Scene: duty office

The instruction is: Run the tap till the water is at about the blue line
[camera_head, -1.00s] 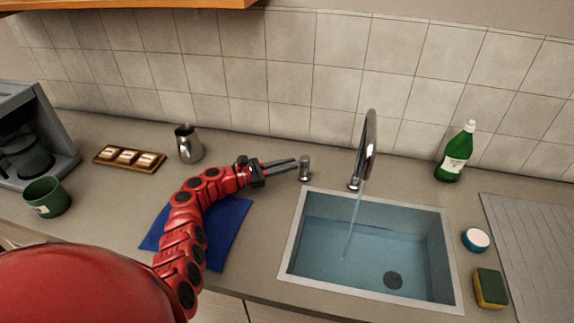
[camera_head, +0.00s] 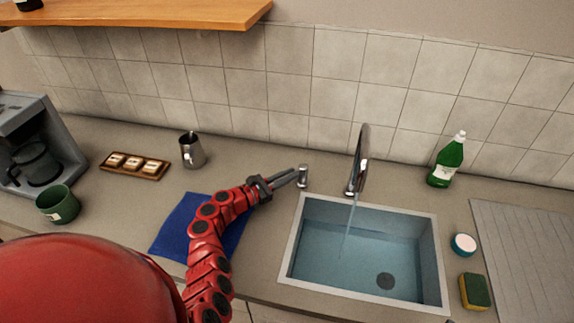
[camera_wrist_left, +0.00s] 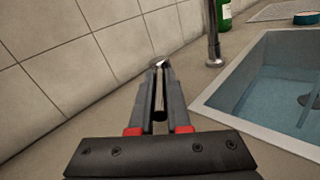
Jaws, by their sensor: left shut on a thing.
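The chrome tap (camera_head: 361,165) stands behind the sink (camera_head: 291,237), and a stream of water runs from its spout. Clear bluish water (camera_head: 325,255) covers the sink floor and the drain (camera_head: 385,281). I cannot make out a separate blue line on the sink walls. The small metal tap handle (camera_head: 304,170) stands left of the spout. My left gripper (camera_head: 299,176) is shut on this handle; in the left wrist view the handle's bar (camera_wrist_left: 160,98) lies between the fingers. My right gripper is not in view.
A blue cloth (camera_head: 178,228) lies under my left arm. A steel jug (camera_head: 192,152), a tray (camera_head: 117,169) and a green mug (camera_head: 58,205) stand left. A green bottle (camera_head: 446,163), round tub (camera_head: 463,245) and sponge (camera_head: 475,292) are right of the sink.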

